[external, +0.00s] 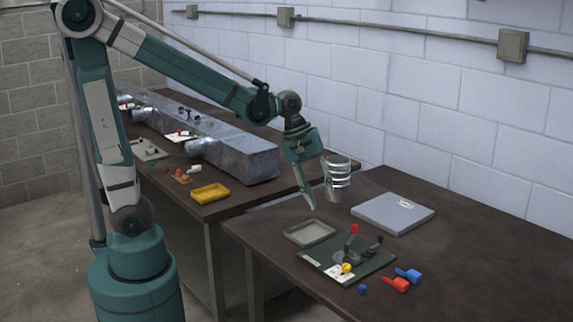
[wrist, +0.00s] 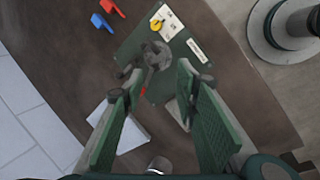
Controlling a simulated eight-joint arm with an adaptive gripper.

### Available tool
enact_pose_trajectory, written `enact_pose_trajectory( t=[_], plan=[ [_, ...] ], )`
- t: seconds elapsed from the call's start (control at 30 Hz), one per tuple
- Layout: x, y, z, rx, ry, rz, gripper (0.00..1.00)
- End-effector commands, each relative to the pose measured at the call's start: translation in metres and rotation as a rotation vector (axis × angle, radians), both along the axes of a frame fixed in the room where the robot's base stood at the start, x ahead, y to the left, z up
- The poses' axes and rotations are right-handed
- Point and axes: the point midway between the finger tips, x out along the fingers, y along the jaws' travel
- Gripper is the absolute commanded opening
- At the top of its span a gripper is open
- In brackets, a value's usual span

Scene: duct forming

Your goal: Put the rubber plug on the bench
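I cannot tell for sure which thing is the rubber plug; a small blue piece (external: 363,288) lies on the bench (external: 470,265) at the front edge of the green board (external: 330,262). My gripper (external: 323,203) is open and empty, pointing down above the bench, behind the board and near the shallow grey tray (external: 310,233). In the wrist view my open gripper (wrist: 160,84) has its fingers spread, with the board (wrist: 190,48) beyond. A silvery ringed cylinder (external: 340,172) shows beside the right finger; I cannot tell whether it touches it.
The board carries a grey clamp with a red-tipped lever (external: 354,230) and a yellow piece (external: 347,268). Red (external: 397,285) and blue (external: 410,275) handled pieces lie right of it. A grey flat case (external: 392,214) lies behind. Another bench holds a metal duct (external: 235,150) and yellow tray (external: 210,194).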

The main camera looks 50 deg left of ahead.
Motion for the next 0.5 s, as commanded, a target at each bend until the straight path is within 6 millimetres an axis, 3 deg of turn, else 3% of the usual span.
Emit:
enact_pose_trajectory(
  t=[0.5],
  plan=[
    [0.002, -0.113, -0.067, -0.068, 0.265, 0.204, 0.30]
  ],
)
